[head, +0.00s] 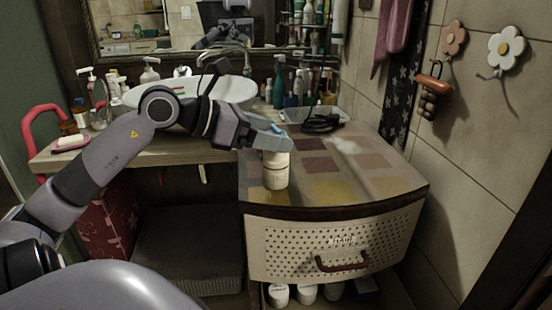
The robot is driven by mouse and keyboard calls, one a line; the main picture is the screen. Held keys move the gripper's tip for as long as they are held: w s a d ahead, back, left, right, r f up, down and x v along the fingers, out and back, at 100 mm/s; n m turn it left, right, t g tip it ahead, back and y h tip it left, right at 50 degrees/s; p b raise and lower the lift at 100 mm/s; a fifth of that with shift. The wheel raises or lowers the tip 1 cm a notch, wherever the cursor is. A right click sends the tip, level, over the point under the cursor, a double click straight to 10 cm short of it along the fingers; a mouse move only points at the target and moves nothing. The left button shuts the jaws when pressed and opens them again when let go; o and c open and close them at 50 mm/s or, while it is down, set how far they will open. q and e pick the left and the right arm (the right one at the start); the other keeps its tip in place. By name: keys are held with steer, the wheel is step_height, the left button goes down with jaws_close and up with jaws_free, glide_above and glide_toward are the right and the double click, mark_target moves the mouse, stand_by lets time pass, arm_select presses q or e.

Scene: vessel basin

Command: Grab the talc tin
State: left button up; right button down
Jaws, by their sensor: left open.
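A pale cream cylindrical tin (276,171), which looks like the talc tin, stands upright near the left front edge of the patterned cabinet top. My left gripper (279,144) comes in from the left and is right at the top of the tin. It is open, and its fingers overlap the tin's upper end in this view. I cannot tell whether the fingers touch it. My right gripper is not in view.
The cabinet top (335,188) is mostly clear right of the tin. Behind stand a white basin (235,92), a tray (333,114) with a dark coiled cable (320,124), and several bottles (279,82). A tiled wall (470,150) bounds the right side.

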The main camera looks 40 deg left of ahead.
mark_target(284, 132)
arm_select(q)
steer(key=shift+p+x, duration=0.35)
steer(key=shift+x, duration=1.45)
steer(key=c, duration=1.2)
